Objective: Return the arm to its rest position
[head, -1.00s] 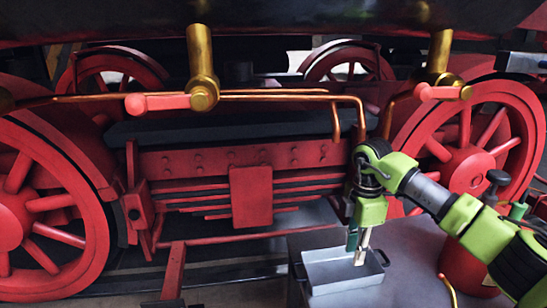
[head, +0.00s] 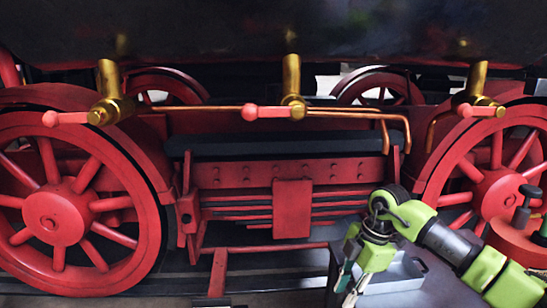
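My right arm comes in from the right edge, green and grey. Its gripper (head: 348,285) hangs low, to the left of and partly in front of a grey metal tray (head: 408,281). Its two fingers, one teal and one silvery, point down and stand apart, with nothing seen between them. The wrist and gripper hide part of the tray. My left arm and gripper are not in view.
A locomotive fills the background, with large red wheels (head: 62,222) and (head: 497,190), a red spring assembly (head: 292,208), copper pipes and brass valves with red handles (head: 268,113). A red round container (head: 518,243) stands at the right, close to my arm.

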